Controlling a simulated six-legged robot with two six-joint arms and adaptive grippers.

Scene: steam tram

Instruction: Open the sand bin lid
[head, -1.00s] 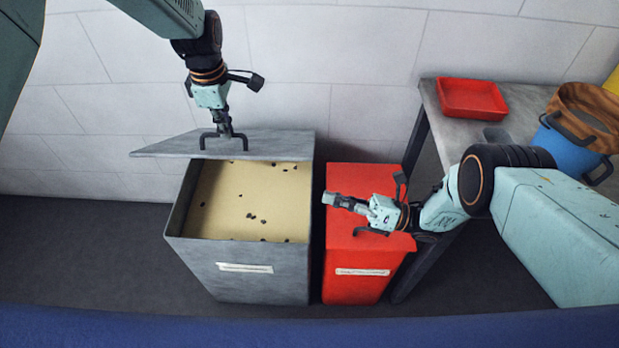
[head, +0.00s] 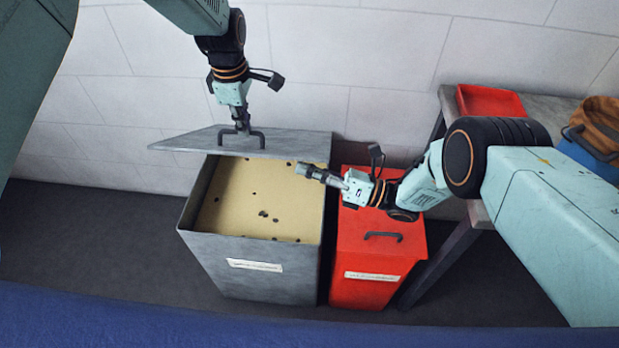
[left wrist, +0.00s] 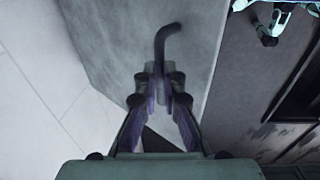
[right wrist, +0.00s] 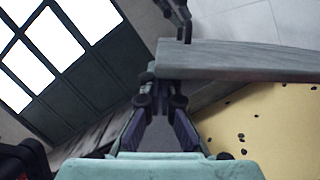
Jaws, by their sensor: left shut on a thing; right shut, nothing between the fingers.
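The sand bin (head: 254,286) is a grey box with its top uncovered, showing pale sand (head: 272,195) with dark specks. Its grey lid (head: 290,144) lies across the back and juts out past the bin's left side. My left gripper (head: 241,129) is shut on the lid's dark handle (head: 263,138); the left wrist view shows this handle (left wrist: 170,35) between the fingers. My right gripper (head: 306,171) is shut and empty, over the right part of the opening. In the right wrist view, the lid (right wrist: 235,62) is just ahead of its fingertips; whether they touch is unclear.
A red bin (head: 380,235) with a dark handle stands close on the right, partly under my right arm. A table at right carries a red tray (head: 488,102) and a blue bucket (head: 592,160) with brown cloth. Floor at left is clear.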

